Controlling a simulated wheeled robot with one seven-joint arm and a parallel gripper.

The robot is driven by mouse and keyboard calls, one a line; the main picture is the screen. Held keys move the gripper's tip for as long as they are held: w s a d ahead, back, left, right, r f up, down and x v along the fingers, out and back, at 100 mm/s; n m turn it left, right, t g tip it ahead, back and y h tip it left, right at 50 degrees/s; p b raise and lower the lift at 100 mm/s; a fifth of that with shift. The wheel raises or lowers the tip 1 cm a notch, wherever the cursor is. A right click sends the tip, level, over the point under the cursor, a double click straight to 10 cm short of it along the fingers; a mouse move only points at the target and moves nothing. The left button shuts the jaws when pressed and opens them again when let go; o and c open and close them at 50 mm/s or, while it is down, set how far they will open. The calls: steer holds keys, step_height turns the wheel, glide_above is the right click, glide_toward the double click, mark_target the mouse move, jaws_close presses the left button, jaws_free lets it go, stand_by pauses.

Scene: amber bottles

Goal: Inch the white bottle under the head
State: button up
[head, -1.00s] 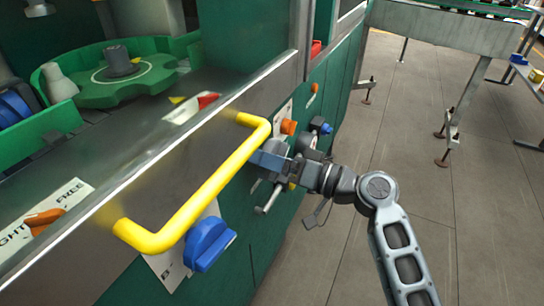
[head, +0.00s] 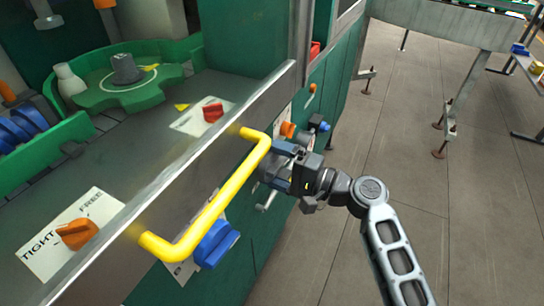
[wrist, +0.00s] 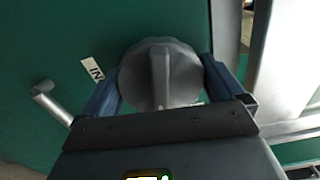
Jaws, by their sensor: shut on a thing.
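The white bottle (head: 70,80) stands at the left edge of the green star wheel (head: 120,92), on the machine deck at upper left in the head view. My gripper (head: 270,165) is at the green front panel, right of the yellow handle. In the wrist view my gripper (wrist: 160,76) is shut on a grey ridged knob (wrist: 158,72), one finger on each side. A label (wrist: 93,72) reading "IN", partly covered, is beside the knob.
The yellow handle (head: 215,205) sticks out left of my gripper. A blue knob (head: 215,243) is below it. An orange knob (head: 76,233) has a TIGHT/FREE label, and a red knob (head: 213,112) lies farther back. Open floor (head: 470,230) is at the right.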

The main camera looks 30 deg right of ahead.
mark_target(281, 169)
steer(key=shift+s+f+m+p, duration=0.1)
steer(key=shift+m+p, duration=0.55)
steer(key=shift+m, duration=0.55)
steer(key=o, duration=0.7)
steer(key=shift+c, duration=0.2)
steer(key=shift+b+v, duration=0.55)
steer(key=shift+v, duration=3.3)
